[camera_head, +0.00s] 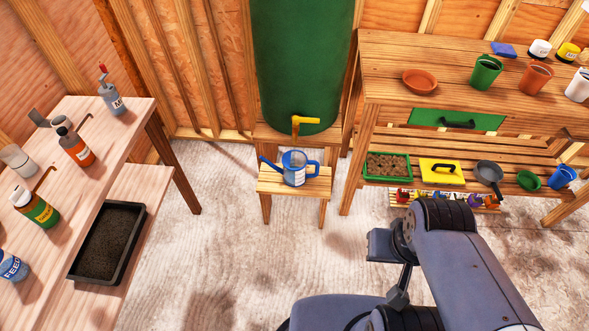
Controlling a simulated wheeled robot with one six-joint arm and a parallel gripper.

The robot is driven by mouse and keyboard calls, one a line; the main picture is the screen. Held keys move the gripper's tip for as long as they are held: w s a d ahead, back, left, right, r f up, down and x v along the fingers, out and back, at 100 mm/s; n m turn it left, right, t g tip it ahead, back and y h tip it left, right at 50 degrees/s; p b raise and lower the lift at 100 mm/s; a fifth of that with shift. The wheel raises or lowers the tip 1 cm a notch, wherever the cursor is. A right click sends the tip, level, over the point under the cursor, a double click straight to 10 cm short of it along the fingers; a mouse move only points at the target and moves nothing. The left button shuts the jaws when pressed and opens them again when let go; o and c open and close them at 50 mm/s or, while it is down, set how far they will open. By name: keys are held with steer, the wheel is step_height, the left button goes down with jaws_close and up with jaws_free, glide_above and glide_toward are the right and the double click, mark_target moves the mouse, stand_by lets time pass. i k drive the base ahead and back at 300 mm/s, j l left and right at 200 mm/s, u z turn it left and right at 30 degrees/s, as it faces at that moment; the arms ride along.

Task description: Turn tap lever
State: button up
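A blue watering can (295,176) stands upright on a small wooden stool (318,186) in front of and below the tap. My arm is folded at the lower right, well apart from the tap. A dark boxy part (381,245) at its end may be my gripper; its fingers cannot be made out. Nothing touches the lever.
A wooden potting bench (385,70) with pots and a lower shelf stands right of the barrel. A pale table (125,150) with bottles and a black soil tray (75,275) is at left. The concrete floor (230,260) before the stool is clear.

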mark_target(296, 120)
steer(key=i, duration=1.25)
steer(key=j+u, duration=0.05)
steer(key=j, duration=0.05)
